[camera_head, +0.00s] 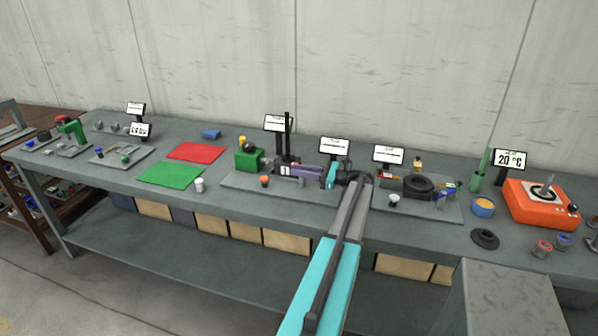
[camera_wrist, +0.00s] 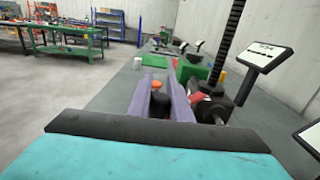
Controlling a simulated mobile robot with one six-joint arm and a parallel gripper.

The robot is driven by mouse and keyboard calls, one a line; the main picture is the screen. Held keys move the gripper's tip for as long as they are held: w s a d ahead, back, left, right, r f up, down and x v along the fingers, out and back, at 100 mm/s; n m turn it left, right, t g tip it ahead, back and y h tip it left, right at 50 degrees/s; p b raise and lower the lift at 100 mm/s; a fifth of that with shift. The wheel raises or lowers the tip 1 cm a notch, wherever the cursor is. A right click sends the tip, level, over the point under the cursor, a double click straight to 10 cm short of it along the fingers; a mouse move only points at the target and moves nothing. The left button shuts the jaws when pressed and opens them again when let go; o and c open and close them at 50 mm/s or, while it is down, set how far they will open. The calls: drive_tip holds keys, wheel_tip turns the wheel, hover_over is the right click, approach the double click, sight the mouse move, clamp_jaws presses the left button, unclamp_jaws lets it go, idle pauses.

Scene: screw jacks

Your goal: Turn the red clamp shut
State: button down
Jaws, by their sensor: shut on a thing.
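My gripper (camera_head: 294,172) reaches left along the bench from the end of my arm, beside a black post stand (camera_head: 287,150). In the wrist view its two purple fingers (camera_wrist: 160,90) close around a small dark part (camera_wrist: 158,104). I cannot tell whether this part belongs to the red clamp. A small red patch (camera_wrist: 196,97) shows by the black round part at the stand, just right of the fingers. An orange-red capped piece (camera_head: 264,181) stands just beyond the fingertips. The clamp's shape and how far it is turned are not clear; the fingers hide part of it.
A green block (camera_head: 248,159) stands beside the post stand. A white cup (camera_head: 200,185), a green mat (camera_head: 170,174) and a red mat (camera_head: 196,152) lie farther left. Small screens (camera_head: 334,146) stand along the back.

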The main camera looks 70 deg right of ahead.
drive_tip(key=c, duration=1.6)
unclamp_jaws()
drive_tip(key=shift+s, duration=0.1)
drive_tip(key=shift+s+d+b, duration=0.2)
drive_tip(key=shift+s+b, duration=0.45)
drive_tip(key=shift+s, duration=1.65)
drive_tip(key=shift+s+d+b, duration=0.15)
drive_tip(key=shift+s+b, duration=0.5)
drive_tip(key=shift+s, duration=1.6)
drive_tip(key=shift+s+d+b, duration=0.2)
drive_tip(key=shift+s+b, duration=0.45)
drive_tip(key=shift+s, duration=1.65)
